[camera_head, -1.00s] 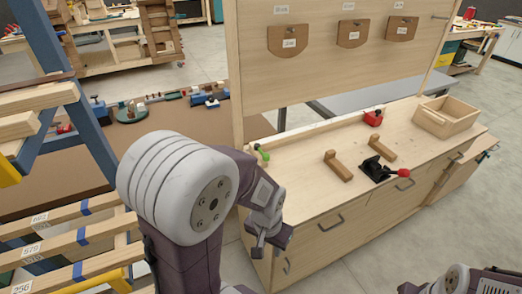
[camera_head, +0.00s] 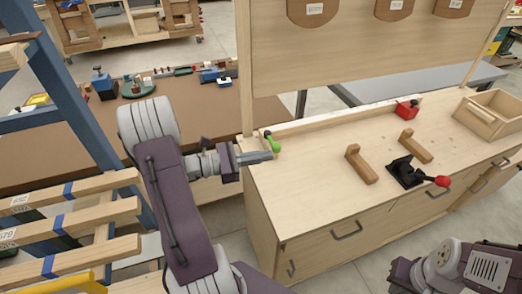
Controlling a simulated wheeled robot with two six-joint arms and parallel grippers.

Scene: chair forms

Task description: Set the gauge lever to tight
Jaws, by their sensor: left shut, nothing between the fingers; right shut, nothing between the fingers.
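A small lever with a green handle (camera_head: 274,145) stands at the left end of the long wooden rail (camera_head: 340,121) on the bench; no label for its setting is readable. My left gripper (camera_head: 268,156) is shut and empty, pointing right. Its tips are just below the green handle in the picture; I cannot tell whether they touch it. A black clamp-like device (camera_head: 404,172) with a red-knobbed arm (camera_head: 442,181) sits at the bench's front edge, the arm pointing right. My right arm shows at the bottom right, but its fingers are out of view.
Two L-shaped wooden blocks (camera_head: 361,165) (camera_head: 416,146) lie mid-bench. An open wooden box (camera_head: 481,122) stands at the right. A panel rises behind the bench (camera_head: 300,200). The bench's left front top is clear.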

